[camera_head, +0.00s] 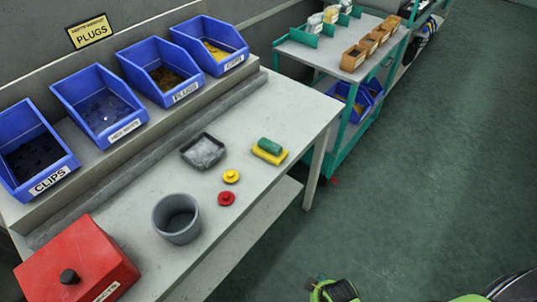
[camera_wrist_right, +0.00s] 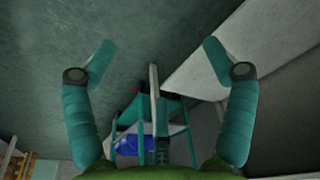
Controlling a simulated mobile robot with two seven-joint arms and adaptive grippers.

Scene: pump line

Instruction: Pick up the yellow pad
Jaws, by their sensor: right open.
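The yellow pad (camera_head: 270,155) lies on the grey workbench near its right edge. A dark green block (camera_head: 269,146) rests on top of it and hides part of its upper face. My right gripper (camera_wrist_right: 158,55) is open with nothing between its fingers in the right wrist view. The pad does not show in that view. In the head view, a green and black part of my own arm shows at the bottom edge, over the floor and well away from the pad. My left gripper is not in view.
On the workbench (camera_head: 285,110) are a grey tray (camera_head: 187,159), yellow (camera_head: 231,176) and red (camera_head: 226,198) knobbed discs, a grey pot (camera_head: 163,222) and a red box (camera_head: 75,262). Blue bins (camera_head: 97,101) line the back. A green-framed trolley (camera_head: 300,50) stands beyond. The floor at right is clear.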

